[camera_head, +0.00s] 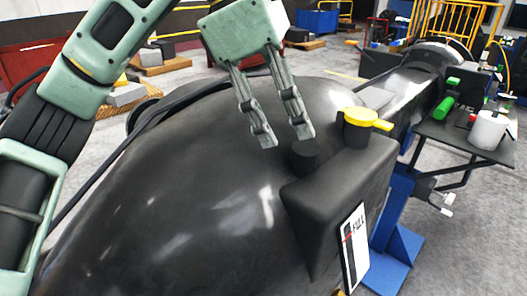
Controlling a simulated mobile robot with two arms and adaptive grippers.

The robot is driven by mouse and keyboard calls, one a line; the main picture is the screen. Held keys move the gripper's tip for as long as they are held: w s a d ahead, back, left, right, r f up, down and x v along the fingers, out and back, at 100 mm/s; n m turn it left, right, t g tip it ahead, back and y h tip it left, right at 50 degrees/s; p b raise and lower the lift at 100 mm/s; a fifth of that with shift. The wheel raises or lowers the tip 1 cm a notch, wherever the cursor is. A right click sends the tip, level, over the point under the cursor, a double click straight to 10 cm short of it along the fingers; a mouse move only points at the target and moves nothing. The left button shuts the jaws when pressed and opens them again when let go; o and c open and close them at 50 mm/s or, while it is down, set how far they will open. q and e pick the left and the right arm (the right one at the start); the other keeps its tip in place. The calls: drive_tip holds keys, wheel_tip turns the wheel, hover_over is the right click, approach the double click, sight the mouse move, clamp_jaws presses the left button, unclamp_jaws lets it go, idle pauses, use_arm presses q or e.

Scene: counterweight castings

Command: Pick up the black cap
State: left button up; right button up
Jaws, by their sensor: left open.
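The black cap (304,156) is a small, short dark cylinder. It stands beside a yellow-topped cap, at the left of the black box-shaped tank top. My left gripper (284,136) is open and empty, its two fingers pointing down. Its fingertips are just above and to the left of the cap in the picture. Whether they touch it cannot be told. My right gripper is not in view.
A yellow cap with a lever (366,120) stands on the black tank (340,185), which bears a white label (354,248). A large, glossy black rounded body (170,200) fills the foreground. A small dark table (465,140) with a white roll (488,130) and green items stands at right.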

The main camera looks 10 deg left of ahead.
sight(301, 145)
use_arm(q)
drive_tip(key=p+x, duration=0.1)
drive_tip(key=x, duration=0.3)
drive_tip(key=shift+d, duration=0.25)
drive_tip(key=shift+w+a+p+x, duration=0.1)
drive_tip(key=shift+p+x, duration=0.15)
drive_tip(key=shift+x, duration=0.45)
drive_tip(key=shift+w+a+p+x, duration=0.1)
drive_tip(key=shift+w+p+x, duration=0.1)
drive_tip(key=shift+x, duration=0.45)
drive_tip(key=shift+s+f, duration=0.1)
drive_tip(key=c, duration=1)
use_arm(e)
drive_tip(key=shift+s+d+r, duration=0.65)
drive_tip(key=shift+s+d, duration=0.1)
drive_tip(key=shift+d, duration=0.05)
use_arm(q)
drive_tip(key=shift+c, duration=0.2)
